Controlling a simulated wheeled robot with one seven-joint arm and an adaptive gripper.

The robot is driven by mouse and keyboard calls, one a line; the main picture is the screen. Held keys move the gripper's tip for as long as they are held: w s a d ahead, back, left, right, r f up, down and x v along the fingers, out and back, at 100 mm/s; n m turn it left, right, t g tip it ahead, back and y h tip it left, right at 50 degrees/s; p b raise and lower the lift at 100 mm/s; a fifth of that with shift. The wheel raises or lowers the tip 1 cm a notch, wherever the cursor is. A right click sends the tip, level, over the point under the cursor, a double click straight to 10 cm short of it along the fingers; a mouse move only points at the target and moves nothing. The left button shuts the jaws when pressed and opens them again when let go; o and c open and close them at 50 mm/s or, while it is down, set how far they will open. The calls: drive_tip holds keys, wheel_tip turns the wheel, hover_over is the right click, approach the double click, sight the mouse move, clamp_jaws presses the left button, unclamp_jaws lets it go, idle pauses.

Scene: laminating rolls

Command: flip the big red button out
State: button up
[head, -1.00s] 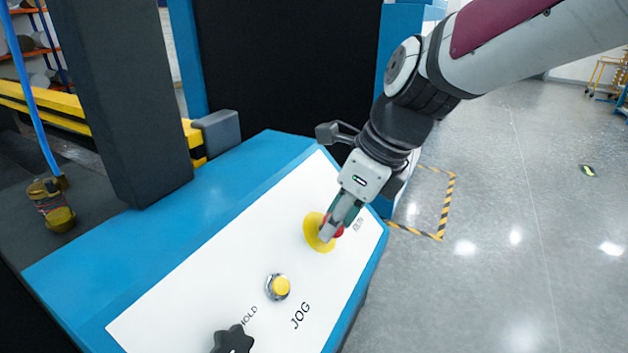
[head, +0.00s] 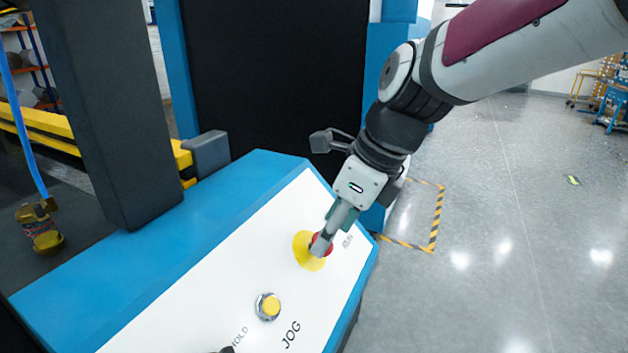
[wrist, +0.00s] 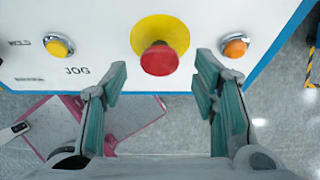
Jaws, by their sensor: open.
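The big red button (wrist: 159,59) sits on a round yellow base (wrist: 170,30) on the white panel. In the wrist view it is ahead of my gripper (wrist: 160,88), whose two green-padded fingers are open and apart, with nothing between them. In the head view the red button (head: 318,246) and its yellow base (head: 304,252) are partly hidden by my gripper (head: 322,240), which is right at the button. I cannot tell whether the fingers touch it.
A small yellow button (head: 268,306) sits near the JOG label, and an orange button (wrist: 235,46) is right of the red one. The blue console (head: 110,262) slopes below a dark post (head: 105,110).

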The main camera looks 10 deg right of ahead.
drive_tip(key=v, duration=1)
drive_tip(key=shift+s+d, duration=0.1)
drive_tip(key=s+d+f+n+t+h, duration=0.1)
drive_tip(key=s+d+f+n, duration=0.2)
drive_tip(key=n, duration=0.9)
drive_tip(key=s+d+f+n+t+h, duration=0.2)
drive_tip(key=s+n, duration=0.6)
drive_tip(key=n, duration=0.4)
drive_tip(key=shift+s+d+f+n+h, duration=0.35)
drive_tip(key=shift+d+f, duration=0.3)
drive_tip(key=shift+d, duration=0.5)
